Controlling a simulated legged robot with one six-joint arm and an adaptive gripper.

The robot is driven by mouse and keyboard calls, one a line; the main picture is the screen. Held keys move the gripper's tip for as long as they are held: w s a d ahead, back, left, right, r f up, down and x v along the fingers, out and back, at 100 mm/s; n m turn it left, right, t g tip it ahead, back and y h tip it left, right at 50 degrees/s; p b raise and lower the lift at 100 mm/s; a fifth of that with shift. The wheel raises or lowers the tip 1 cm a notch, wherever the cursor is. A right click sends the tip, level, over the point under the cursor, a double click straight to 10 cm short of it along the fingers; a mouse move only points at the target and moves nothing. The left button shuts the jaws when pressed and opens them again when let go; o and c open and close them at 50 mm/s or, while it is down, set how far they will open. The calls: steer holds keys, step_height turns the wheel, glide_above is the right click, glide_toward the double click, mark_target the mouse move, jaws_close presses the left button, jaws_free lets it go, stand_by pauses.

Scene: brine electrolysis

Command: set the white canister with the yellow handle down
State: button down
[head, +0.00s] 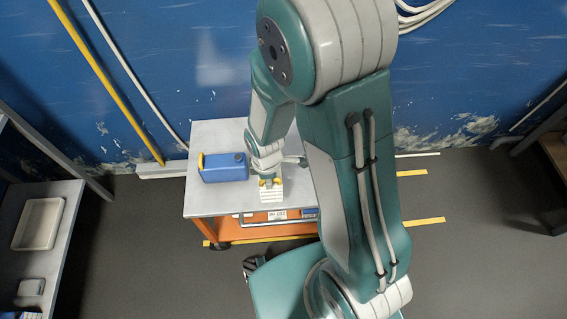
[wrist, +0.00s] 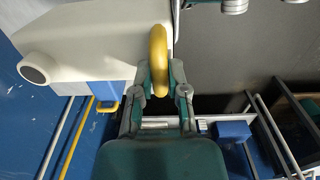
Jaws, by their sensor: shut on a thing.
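The white canister (head: 271,193) appears over the front part of the cart's grey top (head: 210,203); I cannot tell if its base touches. In the wrist view its pale body (wrist: 90,42) fills the upper left, with a round cap at the left end. Its yellow handle (wrist: 158,62) lies between the fingers of my gripper (wrist: 160,80), which is shut on it. In the head view my gripper (head: 267,176) is above the canister and hides part of it. The canister's underside is hidden.
A blue canister (head: 223,169) with a yellow handle stands on the cart top, left of the white one. The cart has an orange lower body (head: 230,230). A shelf with a pale tray (head: 39,223) is at the far left. The blue wall (head: 200,70) is behind.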

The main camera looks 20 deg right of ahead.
steer(key=w+d+f, duration=0.1)
steer(key=w+d, duration=0.1)
steer(key=w, duration=0.1)
steer(key=w+d+f, duration=0.1)
steer(key=d, duration=0.1)
steer(key=shift+w+f, duration=0.15)
steer(key=shift+f, duration=0.2)
steer(key=w+d+f, duration=0.3)
steer(key=f, duration=0.6)
steer(key=shift+w+d, duration=0.25)
steer(key=shift+w, duration=0.15)
steer(key=c, duration=0.6)
jaws_free()
steer(key=shift+c, duration=0.2)
